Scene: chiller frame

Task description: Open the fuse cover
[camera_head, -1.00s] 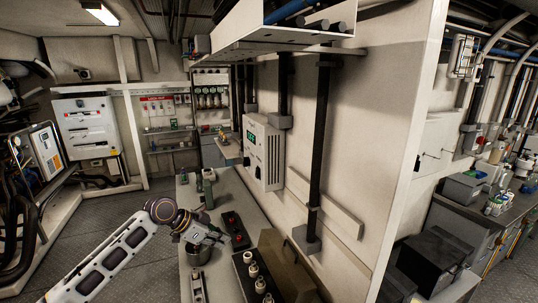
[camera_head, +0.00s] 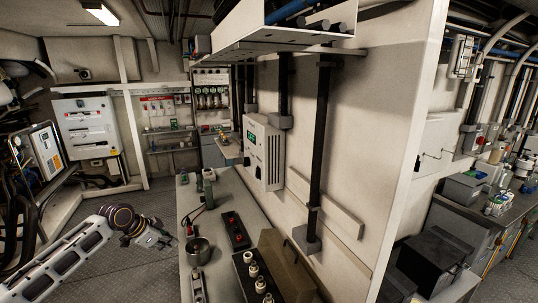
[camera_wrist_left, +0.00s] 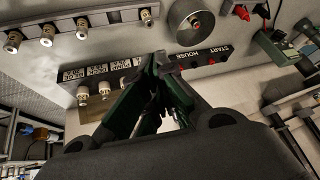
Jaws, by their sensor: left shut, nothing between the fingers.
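The fuse box is a dark strip (camera_head: 251,278) with several white fuses on the bench, its fuses uncovered. The fuse cover (camera_head: 285,262), a brownish-grey panel, stands tilted up along the strip's wall side. In the left wrist view, the labelled fuse strip (camera_wrist_left: 105,73) shows beyond my fingers, with part of the brownish cover (camera_wrist_left: 108,108) below it. My left gripper (camera_head: 170,243) is off the bench's left edge, apart from the cover. In the left wrist view its dark green fingers (camera_wrist_left: 160,62) meet at the tips, shut and empty. My right gripper is not in view.
A metal pot (camera_head: 198,250) and a black box with red buttons (camera_head: 236,230) stand on the bench (camera_head: 217,222). A grey-white wall unit (camera_head: 262,153) juts out above. Open floor (camera_head: 145,205) lies left of the bench.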

